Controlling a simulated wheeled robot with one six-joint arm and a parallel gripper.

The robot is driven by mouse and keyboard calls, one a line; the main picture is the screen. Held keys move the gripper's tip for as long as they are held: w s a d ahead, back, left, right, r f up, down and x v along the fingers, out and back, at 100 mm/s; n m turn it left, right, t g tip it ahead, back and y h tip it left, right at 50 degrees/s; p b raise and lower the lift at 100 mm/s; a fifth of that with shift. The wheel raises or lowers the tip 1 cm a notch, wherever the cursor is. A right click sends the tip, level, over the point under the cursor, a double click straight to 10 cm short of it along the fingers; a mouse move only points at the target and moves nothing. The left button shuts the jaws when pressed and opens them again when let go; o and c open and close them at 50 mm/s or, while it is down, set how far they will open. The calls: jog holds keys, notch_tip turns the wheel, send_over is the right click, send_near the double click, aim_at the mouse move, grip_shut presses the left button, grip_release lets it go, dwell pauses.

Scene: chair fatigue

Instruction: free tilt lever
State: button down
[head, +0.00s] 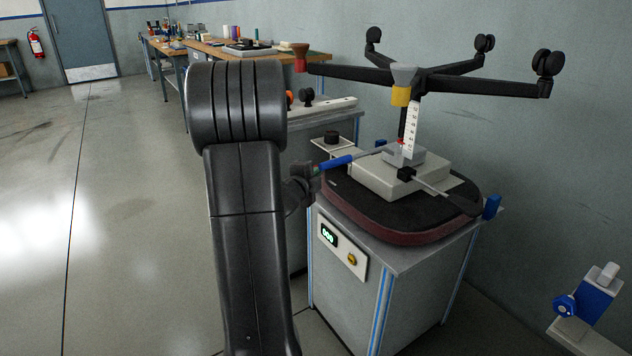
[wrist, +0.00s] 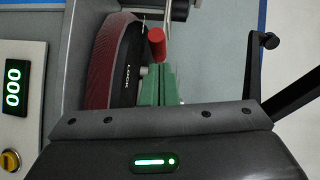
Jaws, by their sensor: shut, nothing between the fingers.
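An upside-down office chair rests on a test stand. From its pale mechanism box (head: 375,178) a thin lever with a blue grip (head: 337,162) sticks out to the left; a second lever with a dark paddle (head: 462,204) reaches to the right. My gripper (head: 314,172) is at the outer end of the blue grip, partly hidden by my arm. In the wrist view my green fingers (wrist: 159,72) are shut and empty, close to a red cylinder (wrist: 156,43). I cannot tell whether they touch it or whether it belongs to the blue-grip lever. "LOCK" shows on the dark seat underside (wrist: 130,70).
The stand's panel (head: 342,248) has a green display and a yellow button. The chair's star base (head: 450,80) rises above. A blue clamp device (head: 588,298) is at lower right. Open floor (head: 130,230) lies left.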

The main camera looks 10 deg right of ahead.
jog(key=shift+w+a, duration=0.1)
jog(key=shift+w, duration=0.2)
